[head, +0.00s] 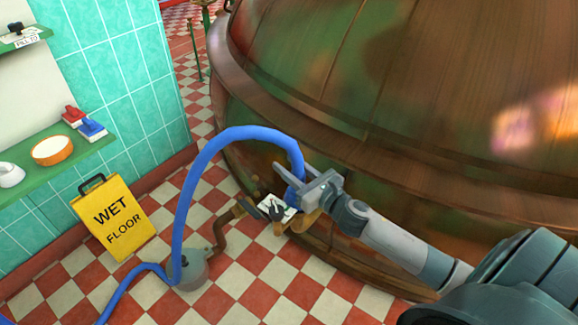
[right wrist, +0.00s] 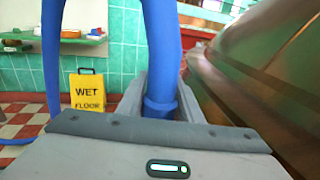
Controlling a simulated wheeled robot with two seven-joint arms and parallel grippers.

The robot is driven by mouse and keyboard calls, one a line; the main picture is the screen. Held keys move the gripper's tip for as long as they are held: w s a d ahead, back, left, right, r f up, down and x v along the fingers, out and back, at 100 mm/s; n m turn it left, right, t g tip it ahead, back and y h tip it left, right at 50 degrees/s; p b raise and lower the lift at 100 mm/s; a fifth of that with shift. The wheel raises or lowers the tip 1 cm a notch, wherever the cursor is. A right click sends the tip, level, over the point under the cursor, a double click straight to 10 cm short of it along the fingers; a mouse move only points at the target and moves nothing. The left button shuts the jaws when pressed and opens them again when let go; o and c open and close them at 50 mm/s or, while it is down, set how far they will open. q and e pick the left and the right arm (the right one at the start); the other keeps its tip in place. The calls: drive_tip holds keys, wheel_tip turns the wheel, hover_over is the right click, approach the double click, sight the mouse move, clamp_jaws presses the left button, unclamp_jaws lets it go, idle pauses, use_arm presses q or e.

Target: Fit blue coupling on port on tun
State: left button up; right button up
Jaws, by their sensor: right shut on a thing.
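The large copper tun (head: 330,75) fills the right of the head view, and its wall also shows in the right wrist view (right wrist: 265,60). A blue hose (head: 187,205) arches up from the floor and comes down to the blue coupling (head: 292,196) at its end. My right gripper (head: 298,180) is shut on the coupling, which shows between the fingers in the right wrist view (right wrist: 161,106). Brass pipework (head: 305,220), seemingly the port, sits just below the coupling at the tun's foot. I cannot tell whether they touch. My left gripper is out of view.
A yellow wet floor sign (head: 115,217) stands left by the tiled wall. A grey round object (head: 190,272) is on the checkered floor under the hose. A green shelf (head: 50,160) holds brushes and a bowl. A white plate (head: 276,207) is beside the pipework.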

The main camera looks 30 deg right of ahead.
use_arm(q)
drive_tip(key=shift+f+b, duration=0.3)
use_arm(e)
drive_tip(key=shift+f, duration=0.4)
drive_tip(key=o, duration=1)
drive_tip(key=shift+o, duration=0.2)
drive_tip(key=shift+f, duration=0.1)
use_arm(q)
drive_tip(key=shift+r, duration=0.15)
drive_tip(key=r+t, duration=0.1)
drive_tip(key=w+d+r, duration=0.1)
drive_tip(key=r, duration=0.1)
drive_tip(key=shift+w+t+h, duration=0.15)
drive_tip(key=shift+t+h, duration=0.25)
use_arm(e)
drive_tip(key=s+d, duration=0.3)
drive_tip(key=s, duration=1.4)
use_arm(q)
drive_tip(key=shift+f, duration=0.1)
use_arm(e)
drive_tip(key=shift+s+a, duration=0.1)
